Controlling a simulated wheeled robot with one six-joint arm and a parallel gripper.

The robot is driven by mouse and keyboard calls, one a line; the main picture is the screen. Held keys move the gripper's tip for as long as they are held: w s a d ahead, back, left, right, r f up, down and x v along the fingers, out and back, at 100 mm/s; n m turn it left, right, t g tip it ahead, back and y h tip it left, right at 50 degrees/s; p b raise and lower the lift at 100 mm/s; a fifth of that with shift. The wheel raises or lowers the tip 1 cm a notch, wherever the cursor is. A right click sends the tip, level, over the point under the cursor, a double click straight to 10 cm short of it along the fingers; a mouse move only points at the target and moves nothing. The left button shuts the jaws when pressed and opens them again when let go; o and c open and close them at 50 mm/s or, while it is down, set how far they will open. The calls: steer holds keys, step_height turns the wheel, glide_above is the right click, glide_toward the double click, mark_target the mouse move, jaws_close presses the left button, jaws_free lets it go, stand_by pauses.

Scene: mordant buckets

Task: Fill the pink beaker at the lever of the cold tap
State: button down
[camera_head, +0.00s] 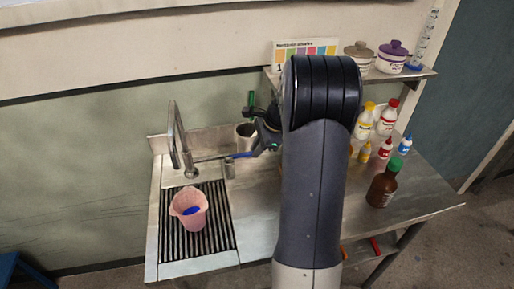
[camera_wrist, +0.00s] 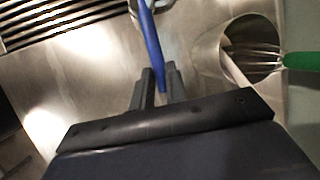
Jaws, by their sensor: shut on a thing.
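The pink beaker (camera_head: 187,222) stands upright on the slatted drain grate, with a blue patch showing at its mouth or on its side; I cannot tell if that is water. The steel tap (camera_head: 181,140) rises behind it. The tap's lever with a blue handle (camera_head: 240,155) points right towards my gripper (camera_head: 256,149). In the wrist view the blue lever (camera_wrist: 151,45) runs down between the two dark fingers of my gripper (camera_wrist: 160,76), which is shut on it. The beaker is not in the wrist view.
A steel pot (camera_head: 246,130) holding a green-handled whisk (camera_wrist: 298,61) stands close beside the gripper. The drain grate (camera_head: 221,230) lies at left. A brown bottle (camera_head: 382,187) and several small bottles stand on the right. A shelf (camera_head: 405,75) with lidded pots is above.

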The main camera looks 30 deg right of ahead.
steer(key=shift+s+a+m+t+h, duration=0.3)
steer(key=shift+s+m, duration=0.25)
steer(key=shift+m, duration=0.25)
steer(key=shift+s+a+m+t+h, duration=0.2)
steer(key=shift+s+a+m+h, duration=0.1)
steer(key=shift+s+m, duration=0.4)
steer(key=shift+w, duration=0.15)
steer(key=c, duration=1.4)
jaws_free()
steer(key=v, duration=1.1)
steer(key=shift+d+f, duration=0.1)
